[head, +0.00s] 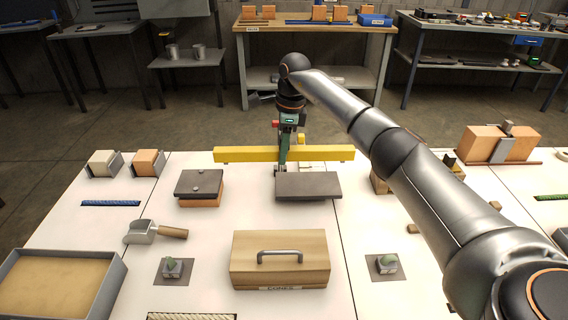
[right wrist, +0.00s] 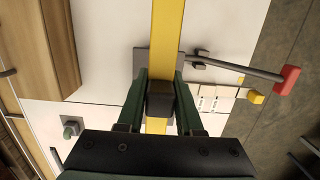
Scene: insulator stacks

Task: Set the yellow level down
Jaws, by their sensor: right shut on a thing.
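The yellow level (head: 232,154) is a long bar lying crosswise in the head view, near the back edge of the white table (head: 95,225). My right gripper (head: 284,160) is shut on it near its middle. In the right wrist view, the level (right wrist: 168,20) runs between the green fingers of my right gripper (right wrist: 160,100), with a dark block at its middle. A dark grey plate (head: 308,187) lies just in front of the level; whether they touch I cannot tell. Another dark plate (head: 199,182) rests on an orange block (head: 201,200) to the left. My left gripper is out of view.
A wooden box with a handle (head: 280,245) stands at front centre. A scoop (head: 142,232), a sand tray (head: 60,275) and two small pads with grey pieces are around it. A clamped orange block (head: 495,143) is at back right. A red-ended rod (right wrist: 245,68) shows in the right wrist view.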

